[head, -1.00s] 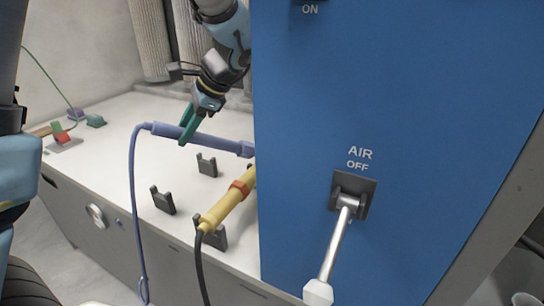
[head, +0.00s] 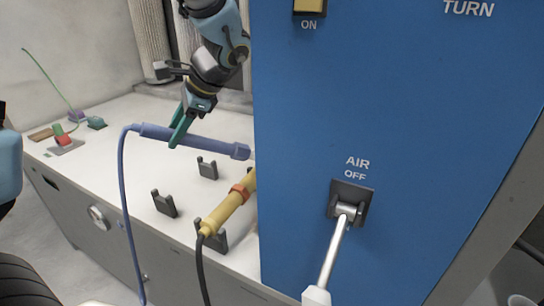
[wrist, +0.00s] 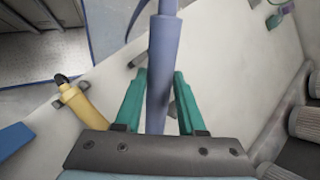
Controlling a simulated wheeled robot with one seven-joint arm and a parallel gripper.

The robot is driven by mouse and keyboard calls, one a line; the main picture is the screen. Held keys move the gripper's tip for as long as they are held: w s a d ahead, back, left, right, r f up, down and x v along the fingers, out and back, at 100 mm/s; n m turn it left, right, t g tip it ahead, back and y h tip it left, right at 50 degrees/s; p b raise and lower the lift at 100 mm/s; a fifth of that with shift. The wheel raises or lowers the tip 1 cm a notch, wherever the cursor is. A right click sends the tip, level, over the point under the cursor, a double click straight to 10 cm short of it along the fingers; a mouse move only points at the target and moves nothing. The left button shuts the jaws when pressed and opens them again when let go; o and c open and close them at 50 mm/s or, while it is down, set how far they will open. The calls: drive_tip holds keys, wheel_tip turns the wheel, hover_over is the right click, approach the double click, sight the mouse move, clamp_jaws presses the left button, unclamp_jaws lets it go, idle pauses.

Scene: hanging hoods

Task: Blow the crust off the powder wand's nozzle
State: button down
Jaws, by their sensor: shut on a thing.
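My gripper (head: 178,140) is shut on a violet-blue wand (head: 200,142) and holds it above the white bench. In the wrist view the wand (wrist: 161,75) runs between the green fingers (wrist: 157,95). Its hose (head: 122,205) hangs from the left end over the bench's front edge. The AIR lever (head: 332,245) on the blue cabinet (head: 420,120) hangs down, below the word OFF.
A yellow wand (head: 228,210) with a red-brown band lies in a dark cradle, partly behind the cabinet. Empty dark cradles (head: 164,203) stand on the bench (head: 110,160). A yellow switch (head: 310,6) sits above ON. Small coloured clips (head: 64,141) lie far left.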

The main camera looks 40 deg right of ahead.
drive_tip(key=s+a+r+p, duration=0.2)
drive_tip(key=a+r, duration=0.2)
drive_tip(key=shift+s+a, duration=0.2)
drive_tip(key=shift+a, duration=0.15)
drive_tip(key=shift+d+f+p, duration=0.1)
drive_tip(key=shift+p, duration=0.2)
